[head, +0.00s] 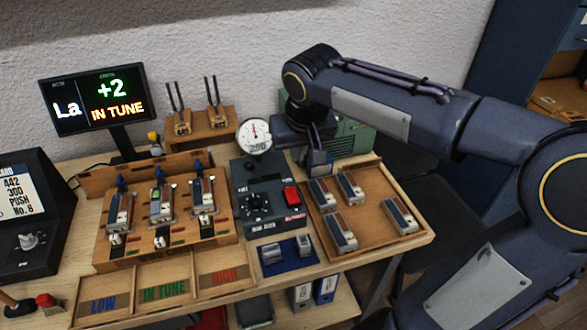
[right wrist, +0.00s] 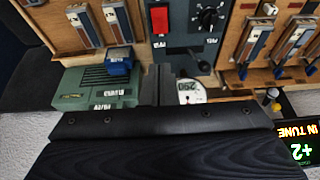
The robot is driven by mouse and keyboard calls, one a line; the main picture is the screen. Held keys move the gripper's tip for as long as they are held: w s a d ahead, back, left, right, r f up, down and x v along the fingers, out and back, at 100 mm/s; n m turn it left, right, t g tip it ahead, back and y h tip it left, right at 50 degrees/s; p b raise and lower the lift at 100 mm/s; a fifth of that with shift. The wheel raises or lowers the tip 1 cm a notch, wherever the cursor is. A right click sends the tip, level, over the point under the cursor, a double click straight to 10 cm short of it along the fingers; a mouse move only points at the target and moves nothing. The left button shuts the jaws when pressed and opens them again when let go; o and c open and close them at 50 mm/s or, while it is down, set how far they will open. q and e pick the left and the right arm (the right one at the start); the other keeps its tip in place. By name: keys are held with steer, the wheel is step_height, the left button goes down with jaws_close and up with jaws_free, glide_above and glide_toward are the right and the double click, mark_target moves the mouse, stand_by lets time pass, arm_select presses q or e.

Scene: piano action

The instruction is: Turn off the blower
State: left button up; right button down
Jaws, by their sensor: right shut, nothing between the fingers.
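The control box (head: 252,180) stands mid-table. It carries a black knob (head: 256,203) and a red switch (head: 292,196); the switch also shows in the right wrist view (right wrist: 159,20). A round white gauge (head: 254,134) stands behind the box. A green ribbed housing, seemingly the blower (right wrist: 95,88), sits at the back, partly hidden by my right arm in the head view. My right gripper (head: 318,164) is shut and empty, pointing down between control box and blower, behind the red switch. I see no contact with the switch. My left gripper is out of view.
A wooden tray (head: 377,165) with several reed-like blocks lies to the right. A wooden rack (head: 110,245) with three blocks stands left. A blue mat (head: 288,262) with small metal parts lies in front. The display (head: 94,98) reads +2, IN TUNE.

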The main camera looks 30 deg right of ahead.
mark_target(292, 191)
steer(key=shift+f, duration=0.15)
steer(key=x, duration=1.3)
steer(key=shift+s+f, duration=0.25)
steer(key=shift+f, duration=0.25)
steer(key=shift+w+f+b, duration=0.1)
steer(key=shift+f+b, duration=0.25)
steer(key=shift+b, duration=0.25)
steer(key=shift+r, duration=0.15)
steer(key=shift+s, duration=0.2)
